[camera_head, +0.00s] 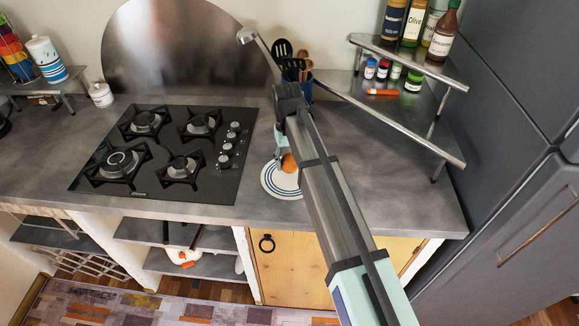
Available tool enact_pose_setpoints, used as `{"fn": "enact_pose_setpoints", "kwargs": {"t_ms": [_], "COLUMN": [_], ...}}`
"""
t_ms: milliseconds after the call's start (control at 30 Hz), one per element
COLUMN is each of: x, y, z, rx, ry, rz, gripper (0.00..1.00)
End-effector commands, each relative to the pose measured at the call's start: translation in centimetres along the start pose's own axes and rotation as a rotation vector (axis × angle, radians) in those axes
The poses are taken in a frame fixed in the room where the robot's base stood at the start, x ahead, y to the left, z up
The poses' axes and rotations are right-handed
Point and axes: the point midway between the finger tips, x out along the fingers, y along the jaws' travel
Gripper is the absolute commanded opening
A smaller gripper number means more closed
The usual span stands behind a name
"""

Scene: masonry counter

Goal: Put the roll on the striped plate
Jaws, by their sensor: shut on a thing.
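The roll (289,163) is a small orange-brown thing at my gripper's lower end, over the striped plate. The striped plate (272,184) is white with blue rings and lies on the counter just right of the stove. My arm covers the plate's right side. My gripper (284,154) is shut on the roll and points down, partly hidden by my arm. I cannot tell whether the roll touches the plate.
A black gas stove (165,152) lies left of the plate. A utensil holder (304,88) stands behind my arm. A metal corner shelf (400,110) with bottles and small jars is at the right. The counter (400,190) is clear right of my arm.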

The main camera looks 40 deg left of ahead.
Motion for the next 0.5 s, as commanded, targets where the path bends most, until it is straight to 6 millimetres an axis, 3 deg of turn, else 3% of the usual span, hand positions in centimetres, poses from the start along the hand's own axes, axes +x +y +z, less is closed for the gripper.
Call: {"fn": "enact_pose_setpoints", "kwargs": {"t_ms": [500], "x": [4.1], "y": [0.0], "z": [-0.5], "rx": [0.0], "ry": [0.001], "rz": [0.0], "gripper": [0.19]}}
